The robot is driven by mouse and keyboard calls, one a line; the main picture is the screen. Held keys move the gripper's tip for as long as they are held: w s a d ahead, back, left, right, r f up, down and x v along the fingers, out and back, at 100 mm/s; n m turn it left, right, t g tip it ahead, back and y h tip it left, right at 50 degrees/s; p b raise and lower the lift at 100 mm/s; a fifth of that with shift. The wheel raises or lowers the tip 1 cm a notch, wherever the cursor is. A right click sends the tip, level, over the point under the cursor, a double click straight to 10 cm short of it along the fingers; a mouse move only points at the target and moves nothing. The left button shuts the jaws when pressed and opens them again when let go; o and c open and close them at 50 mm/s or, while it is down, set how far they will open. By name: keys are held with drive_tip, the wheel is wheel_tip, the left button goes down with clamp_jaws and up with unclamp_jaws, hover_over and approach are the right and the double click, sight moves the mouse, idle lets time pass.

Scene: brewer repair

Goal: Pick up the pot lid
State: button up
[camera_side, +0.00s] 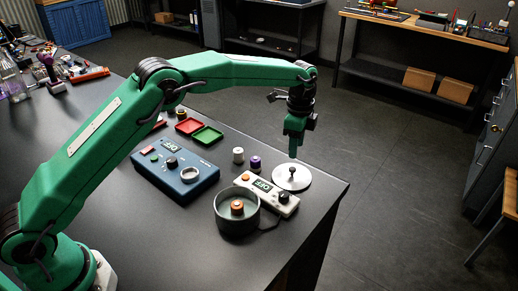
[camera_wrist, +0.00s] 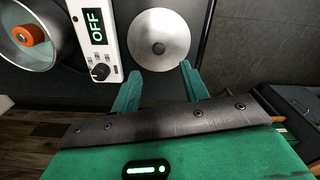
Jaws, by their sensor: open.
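The pot lid (camera_side: 291,178) is a round, silvery disc with a dark knob at its centre. It lies flat on the dark table near the right corner. It also shows in the wrist view (camera_wrist: 160,60), just beyond my fingertips, with its knob near the upper middle. My gripper (camera_side: 294,150) points down above the lid. In the wrist view my gripper (camera_wrist: 160,85) is open, its two green fingers apart with nothing between them. A grey pot (camera_side: 223,217) with an orange-topped piece inside stands to the lid's lower left.
A white control unit (camera_side: 268,193) reading OFF sits beside the lid, between it and the pot. A blue box (camera_side: 175,172) with a display stands further left. Small white (camera_side: 238,155) and purple (camera_side: 255,163) capped pieces stand behind the unit. The table's edge is close on the lid's right.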

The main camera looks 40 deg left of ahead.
sight(293, 169)
drive_tip(key=shift+f, duration=0.1)
drive_tip(key=shift+f, duration=1.2)
drive_tip(key=shift+f, duration=0.15)
drive_tip(key=shift+s+a+f, duration=0.1)
drive_tip(key=shift+f, duration=2.35)
clamp_jaws()
